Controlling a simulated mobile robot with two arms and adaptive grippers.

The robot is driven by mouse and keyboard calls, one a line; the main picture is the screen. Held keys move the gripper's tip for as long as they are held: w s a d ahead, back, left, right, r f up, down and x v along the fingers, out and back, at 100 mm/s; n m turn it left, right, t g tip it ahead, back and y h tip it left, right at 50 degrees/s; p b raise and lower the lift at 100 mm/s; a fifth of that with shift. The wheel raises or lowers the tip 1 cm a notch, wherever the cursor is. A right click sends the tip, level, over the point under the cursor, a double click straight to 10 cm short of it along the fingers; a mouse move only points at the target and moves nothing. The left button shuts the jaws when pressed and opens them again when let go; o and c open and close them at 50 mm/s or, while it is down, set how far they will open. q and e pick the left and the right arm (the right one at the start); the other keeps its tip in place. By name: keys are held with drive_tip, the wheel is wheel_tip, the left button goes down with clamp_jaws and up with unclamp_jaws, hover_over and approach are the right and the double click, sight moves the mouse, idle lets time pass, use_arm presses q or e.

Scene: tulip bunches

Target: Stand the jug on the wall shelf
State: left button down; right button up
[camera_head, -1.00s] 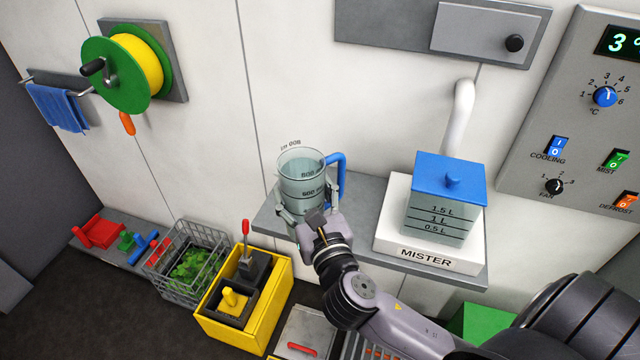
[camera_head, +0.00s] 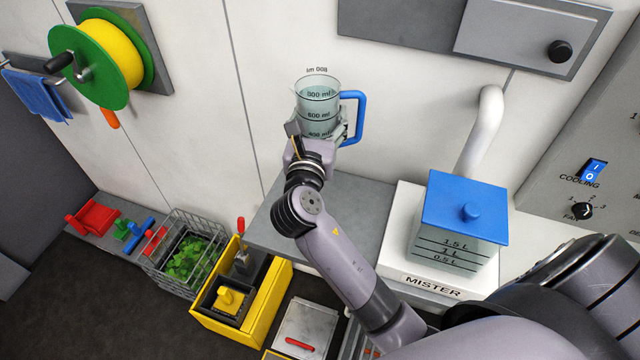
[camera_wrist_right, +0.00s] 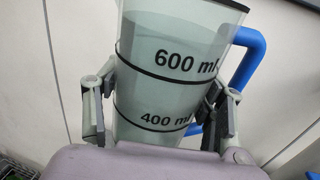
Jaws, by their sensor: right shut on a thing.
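The jug (camera_head: 318,97) is clear with black ml marks and a blue handle on its right side. My right gripper (camera_head: 318,132) is shut on the jug's body, and the jug looks nearly upright in front of the wall. In the right wrist view the jug (camera_wrist_right: 170,75) sits between the two fingers of the gripper (camera_wrist_right: 160,118), with the 400 and 600 ml marks showing. The wall shelf (camera_head: 366,200) is grey; in the head view the jug appears above its back edge. The jug's base is hidden by the gripper. My left gripper is not in view.
The white mister (camera_head: 405,240) with a blue-lidded tank (camera_head: 465,205) fills the shelf's right part. The shelf's left part is bare. A grey wall panel (camera_head: 400,18) hangs above. A yellow box (camera_head: 205,318) and a wire basket (camera_head: 160,275) stand below left.

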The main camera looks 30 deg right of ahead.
wheel_tip(320, 180, down, 17)
drive_tip(key=b, duration=0.1)
drive_tip(key=shift+s+f, duration=0.15)
drive_tip(key=shift+a+b, duration=0.1)
drive_tip(key=shift+b, duration=0.2)
drive_tip(key=o, duration=1.9)
drive_tip(key=shift+f, duration=0.25)
drive_tip(key=shift+o, duration=0.2)
drive_tip(key=shift+s+a+r, duration=0.1)
drive_tip(key=shift+s, duration=0.05)
drive_tip(key=b+v, duration=0.2)
drive_tip(key=v, duration=0.9)
drive_tip(key=shift+s+a+b, duration=0.25)
drive_tip(key=shift+s+b, duration=0.05)
drive_tip(key=shift+b, duration=0.05)
